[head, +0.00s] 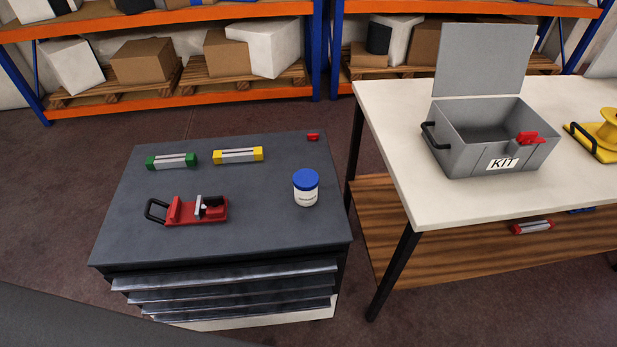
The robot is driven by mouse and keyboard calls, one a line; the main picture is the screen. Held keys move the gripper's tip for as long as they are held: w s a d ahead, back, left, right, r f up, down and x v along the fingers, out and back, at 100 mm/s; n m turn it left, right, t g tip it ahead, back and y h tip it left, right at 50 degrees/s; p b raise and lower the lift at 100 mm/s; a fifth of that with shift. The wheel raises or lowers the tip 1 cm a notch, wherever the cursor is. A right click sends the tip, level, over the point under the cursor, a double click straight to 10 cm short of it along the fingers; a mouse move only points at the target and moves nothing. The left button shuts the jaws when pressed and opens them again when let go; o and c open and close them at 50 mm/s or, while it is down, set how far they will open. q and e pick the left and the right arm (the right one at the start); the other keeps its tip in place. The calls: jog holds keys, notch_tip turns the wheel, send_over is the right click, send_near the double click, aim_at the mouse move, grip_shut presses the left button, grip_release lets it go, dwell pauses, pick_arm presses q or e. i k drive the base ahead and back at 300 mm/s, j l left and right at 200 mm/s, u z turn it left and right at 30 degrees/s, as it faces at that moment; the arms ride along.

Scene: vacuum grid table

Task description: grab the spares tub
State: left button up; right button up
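A small white tub with a blue lid (306,188) stands upright near the right edge of the dark cabinet top. It carries a dark label too small to read, and it is the only tub-like thing in view. Nothing touches it. Neither of my grippers shows in the head view.
The dark cabinet top (262,223) also holds a red tool with a black handle (187,210), a green-ended bar (171,161), a yellow-ended bar (238,155) and a small red piece (313,137). On the white table (392,130) stands an open grey KIT box (465,157).

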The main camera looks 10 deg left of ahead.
aim_at(306, 199)
jog(key=i+l+u, duration=0.15)
jog(key=l+u, duration=0.25)
jog(key=l, duration=0.6)
jog(key=l+u, duration=0.4)
jog(key=l, duration=0.6)
